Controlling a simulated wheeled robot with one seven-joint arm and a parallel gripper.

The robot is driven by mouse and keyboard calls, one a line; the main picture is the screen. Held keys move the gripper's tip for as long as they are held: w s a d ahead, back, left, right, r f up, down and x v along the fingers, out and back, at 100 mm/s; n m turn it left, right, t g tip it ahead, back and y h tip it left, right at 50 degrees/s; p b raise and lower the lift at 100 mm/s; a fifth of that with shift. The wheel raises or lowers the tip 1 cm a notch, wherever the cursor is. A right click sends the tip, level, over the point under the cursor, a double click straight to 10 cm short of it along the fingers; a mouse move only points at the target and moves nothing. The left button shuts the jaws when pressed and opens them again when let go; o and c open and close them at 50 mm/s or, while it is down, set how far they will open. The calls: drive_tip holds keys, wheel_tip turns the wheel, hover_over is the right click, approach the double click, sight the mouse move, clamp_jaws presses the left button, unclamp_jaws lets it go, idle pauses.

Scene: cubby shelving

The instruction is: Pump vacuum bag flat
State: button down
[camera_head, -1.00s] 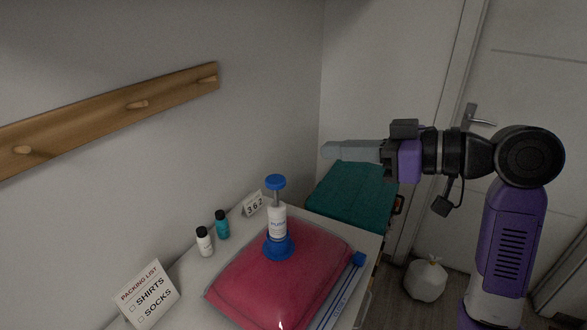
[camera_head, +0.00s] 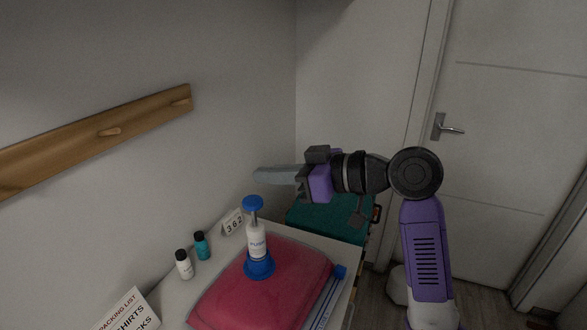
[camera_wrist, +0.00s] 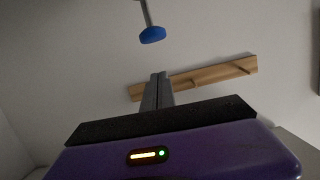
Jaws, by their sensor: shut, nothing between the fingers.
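The red vacuum bag (camera_head: 278,291) lies on the white surface and looks puffed up. A white pump (camera_head: 257,240) with a blue base stands upright on it. The pump's blue handle (camera_head: 253,203) is raised on its grey rod; it also shows at the top of the wrist view (camera_wrist: 152,35). My gripper (camera_head: 257,175) is shut and empty, its fingers pointing left. In the head view it appears just above the handle, with a visible gap; the wrist view shows its closed fingertips (camera_wrist: 158,77) apart from the handle. The blue slider (camera_head: 340,271) sits at the bag's right edge.
A white bottle (camera_head: 184,265) and a teal bottle (camera_head: 201,246) stand left of the pump. A "362" card (camera_head: 233,223) stands behind, a packing list (camera_head: 128,312) in front. A teal case (camera_head: 325,217) is beyond the surface. A peg rail (camera_head: 100,137) is on the wall.

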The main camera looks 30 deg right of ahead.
sight(253, 204)
drive_tip(key=shift+x, duration=0.9)
wheel_tip(253, 204, down, 4)
drive_tip(key=shift+s+d+p, duration=0.1)
drive_tip(key=shift+s+p, duration=0.1)
drive_tip(key=shift+p, duration=0.2)
wheel_tip(253, 204, down, 5)
drive_tip(key=b, duration=0.3)
drive_tip(key=shift+r+b, duration=0.1)
drive_tip(key=shift+b, duration=0.2)
